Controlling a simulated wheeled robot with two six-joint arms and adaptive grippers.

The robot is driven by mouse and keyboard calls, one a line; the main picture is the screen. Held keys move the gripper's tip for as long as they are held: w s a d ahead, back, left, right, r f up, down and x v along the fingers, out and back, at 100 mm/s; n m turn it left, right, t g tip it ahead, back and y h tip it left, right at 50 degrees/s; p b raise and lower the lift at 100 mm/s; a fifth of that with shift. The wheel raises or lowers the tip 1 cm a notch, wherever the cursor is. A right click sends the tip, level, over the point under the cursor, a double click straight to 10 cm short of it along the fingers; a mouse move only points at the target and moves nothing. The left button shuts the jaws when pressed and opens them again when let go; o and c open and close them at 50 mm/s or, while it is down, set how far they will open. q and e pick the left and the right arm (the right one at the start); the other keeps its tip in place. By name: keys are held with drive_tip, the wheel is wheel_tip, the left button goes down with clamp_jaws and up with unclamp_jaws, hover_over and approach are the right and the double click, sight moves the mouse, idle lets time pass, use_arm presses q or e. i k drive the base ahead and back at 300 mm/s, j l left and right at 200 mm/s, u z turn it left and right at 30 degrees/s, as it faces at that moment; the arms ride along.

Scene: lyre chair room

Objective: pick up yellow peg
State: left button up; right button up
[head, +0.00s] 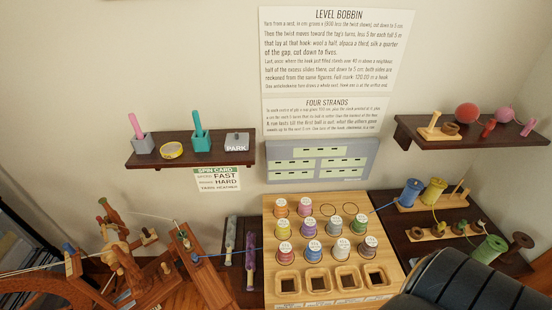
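I cannot single out a yellow peg with certainty. A small tan-yellow peg (434,119) stands tilted on a wooden base on the upper right shelf. On the left shelf, a pink peg (136,124) stands in a grey block and a teal peg (197,122) stands in a teal block. A round yellow item (171,151) lies flat between these blocks. Neither of my grippers is in view.
The left shelf (190,161) also holds a grey PARK block (236,143). A wooden rack (325,202) of coloured spools stands at the centre, a spinning wheel (120,255) at lower left. A dark ribbed rounded form (465,280) blocks the lower right.

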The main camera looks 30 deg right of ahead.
sight(442, 226)
drive_tip(key=z, duration=0.4)
drive_tip(key=l+z, duration=0.1)
drive_tip(key=z, duration=0.75)
drive_tip(key=l+z, duration=0.1)
drive_tip(key=z, duration=0.3)
drive_tip(key=l+z, duration=0.1)
drive_tip(key=z, duration=0.75)
drive_tip(key=i+l+u, duration=0.1)
drive_tip(key=l, duration=0.2)
drive_tip(key=i+l+u, duration=0.15)
drive_tip(key=l, duration=0.15)
drive_tip(key=l+u, duration=0.1)
drive_tip(key=l, duration=0.2)
